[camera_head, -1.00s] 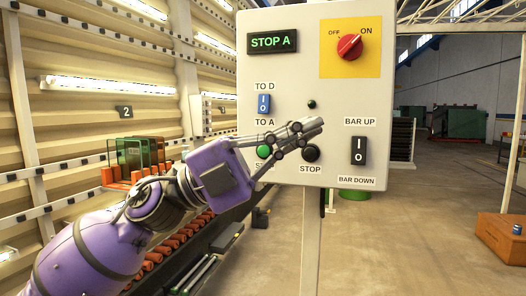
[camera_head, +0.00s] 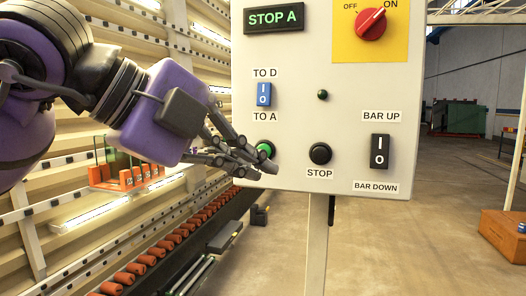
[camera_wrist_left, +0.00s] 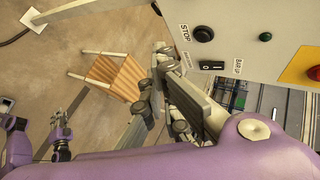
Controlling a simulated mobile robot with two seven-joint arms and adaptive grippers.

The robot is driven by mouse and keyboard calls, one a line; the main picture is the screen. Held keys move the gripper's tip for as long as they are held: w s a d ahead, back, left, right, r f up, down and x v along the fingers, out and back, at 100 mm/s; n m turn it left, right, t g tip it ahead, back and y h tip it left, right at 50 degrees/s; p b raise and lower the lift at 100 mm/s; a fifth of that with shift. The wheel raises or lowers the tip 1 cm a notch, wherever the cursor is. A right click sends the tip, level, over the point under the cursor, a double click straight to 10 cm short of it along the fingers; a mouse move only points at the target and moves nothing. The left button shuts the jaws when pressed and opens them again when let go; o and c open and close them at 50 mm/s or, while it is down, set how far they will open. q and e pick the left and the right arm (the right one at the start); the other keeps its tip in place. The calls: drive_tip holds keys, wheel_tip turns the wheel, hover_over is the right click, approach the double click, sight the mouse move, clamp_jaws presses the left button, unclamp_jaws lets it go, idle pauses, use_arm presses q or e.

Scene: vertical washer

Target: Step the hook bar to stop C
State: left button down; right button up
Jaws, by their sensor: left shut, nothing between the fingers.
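The control panel (camera_head: 345,70) has a display (camera_head: 274,18) reading STOP A in green. The red selector (camera_head: 371,23) points toward ON. A blue rocker (camera_head: 264,94) sits between TO D and TO A. The green button (camera_head: 265,148) is partly covered by my left gripper (camera_head: 268,175), which is shut and empty with its fingertips just below that button; I cannot tell whether they touch the panel. The black STOP button (camera_head: 320,153) is to the right and also shows in the left wrist view (camera_wrist_left: 203,33). A gripper, seemingly my right (camera_wrist_left: 60,138), shows small there, its jaws unclear.
A black BAR UP / BAR DOWN rocker (camera_head: 379,151) and a small dark green lamp (camera_head: 322,95) are on the panel. A post (camera_head: 317,245) carries the panel. Several orange pieces (camera_head: 165,249) line a rail at left. An orange box (camera_head: 503,236) stands at right; the floor between is clear.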

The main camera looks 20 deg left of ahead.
sight(264, 153)
use_arm(q)
drive_tip(key=shift+w+f, duration=0.1)
drive_tip(key=shift+w, duration=0.1)
use_arm(e)
drive_tip(key=shift+s+d+f, duration=0.2)
drive_tip(key=shift+s+f, duration=0.1)
drive_tip(key=shift+s, duration=0.05)
use_arm(q)
drive_tip(key=shift+w, duration=0.1)
drive_tip(key=w, duration=0.8)
drive_tip(key=shift+w+d+b, duration=0.15)
drive_tip(key=shift+w+b, duration=0.05)
drive_tip(key=shift+b, duration=0.1)
use_arm(e)
drive_tip(key=shift+w+f, duration=0.1)
drive_tip(key=shift+f, duration=0.1)
drive_tip(key=shift+w+a+r, duration=0.2)
drive_tip(key=shift+a, duration=0.05)
